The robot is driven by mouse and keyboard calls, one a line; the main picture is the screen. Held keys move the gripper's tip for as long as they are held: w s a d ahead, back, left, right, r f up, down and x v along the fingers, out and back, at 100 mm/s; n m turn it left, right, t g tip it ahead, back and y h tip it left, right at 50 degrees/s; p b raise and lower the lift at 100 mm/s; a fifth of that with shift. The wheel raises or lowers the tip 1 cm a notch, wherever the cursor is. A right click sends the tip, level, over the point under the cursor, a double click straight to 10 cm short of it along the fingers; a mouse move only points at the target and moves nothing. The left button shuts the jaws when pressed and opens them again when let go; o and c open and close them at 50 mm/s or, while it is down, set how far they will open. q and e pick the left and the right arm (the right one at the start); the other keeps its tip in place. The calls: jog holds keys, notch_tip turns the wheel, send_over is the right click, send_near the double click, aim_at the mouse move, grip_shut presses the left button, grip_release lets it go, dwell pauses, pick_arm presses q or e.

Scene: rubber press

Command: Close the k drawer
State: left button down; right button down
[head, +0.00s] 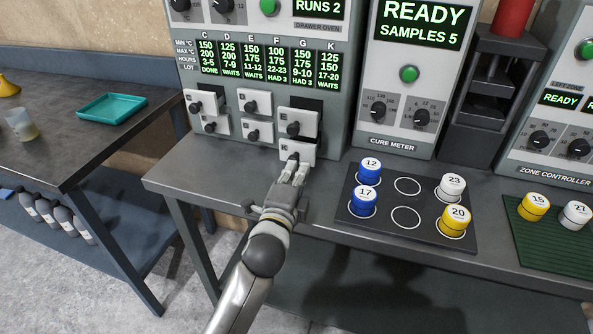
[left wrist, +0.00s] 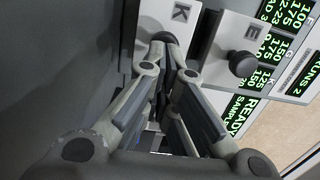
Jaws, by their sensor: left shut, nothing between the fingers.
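The K drawer (head: 309,153) is the bottom drawer of the right-hand column in the drawer oven, a light front with a dark knob. Its front stands out from the panel. My left gripper (head: 292,170) is shut and empty, with its fingertips at the K drawer's front by the knob. In the left wrist view the K drawer front (left wrist: 180,14) and its dark knob (left wrist: 163,39) lie just beyond the fingertips; whether they touch I cannot tell. My right gripper is not in view.
Another drawer (head: 298,122) just above K stands out, with a dark opening behind it. Several more knobbed drawers are to the left. A dark sample plate (head: 385,225) with blue, white and yellow pots lies right of my gripper. Bench top left of the arm (head: 200,173) is clear.

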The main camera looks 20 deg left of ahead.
aim_at(304, 153)
pick_arm(q)
jog(key=w, duration=0.6)
jog(key=shift+w+d+p, duration=0.1)
jog(key=shift+p, duration=0.2)
jog(key=shift+w+r, duration=0.1)
jog(key=shift+r, duration=0.2)
jog(key=shift+r, duration=0.1)
